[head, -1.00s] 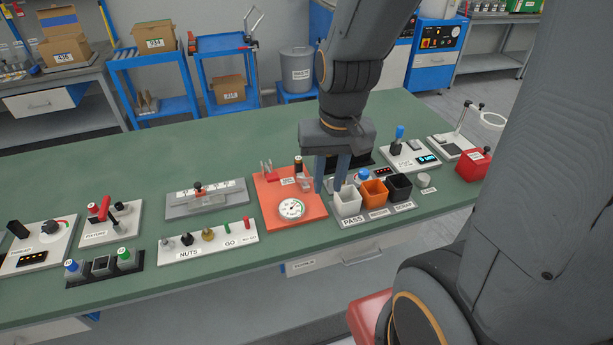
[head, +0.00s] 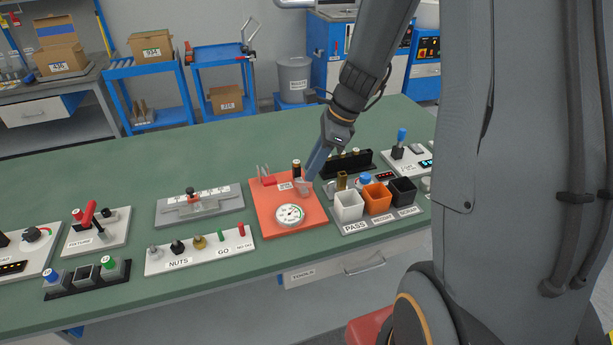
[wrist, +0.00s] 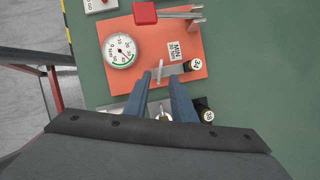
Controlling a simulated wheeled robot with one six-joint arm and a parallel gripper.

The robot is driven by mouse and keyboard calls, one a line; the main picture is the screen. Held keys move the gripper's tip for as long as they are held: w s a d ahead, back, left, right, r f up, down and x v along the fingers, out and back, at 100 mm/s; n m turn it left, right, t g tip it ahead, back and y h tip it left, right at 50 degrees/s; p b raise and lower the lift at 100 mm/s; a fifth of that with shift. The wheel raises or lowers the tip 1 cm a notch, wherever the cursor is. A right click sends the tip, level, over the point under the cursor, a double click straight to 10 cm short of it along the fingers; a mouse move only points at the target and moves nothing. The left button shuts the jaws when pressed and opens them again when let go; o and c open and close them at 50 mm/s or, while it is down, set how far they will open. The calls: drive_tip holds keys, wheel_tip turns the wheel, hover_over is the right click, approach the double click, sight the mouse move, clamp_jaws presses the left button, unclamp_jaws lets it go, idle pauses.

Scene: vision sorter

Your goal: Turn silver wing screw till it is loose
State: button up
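An orange plate (head: 272,222) lies on the green bench. It bears a round dial gauge (head: 289,215), and a silver wing screw (wrist: 160,71) shows near its edge in the wrist view. In the head view the screw's area is a small grey shape (head: 303,188), largely covered by my gripper. My gripper (wrist: 157,79) points down at the screw, with its two blue fingers apart on either side of the thin upright wing. A gap shows between the fingers; I cannot tell whether either touches the wing. The gripper (head: 310,174) shows nearly edge-on in the head view.
A numbered cylinder (wrist: 194,65) stands close beside the right finger on the plate. A red block (wrist: 145,13) with metal prongs is at the plate's far side. White (head: 348,207), orange (head: 377,199) and black bins (head: 403,191) stand right of the plate.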

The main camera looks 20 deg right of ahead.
sight(304, 185)
drive_tip(key=shift+x, duration=1.9)
drive_tip(key=shift+s, duration=0.1)
clamp_jaws()
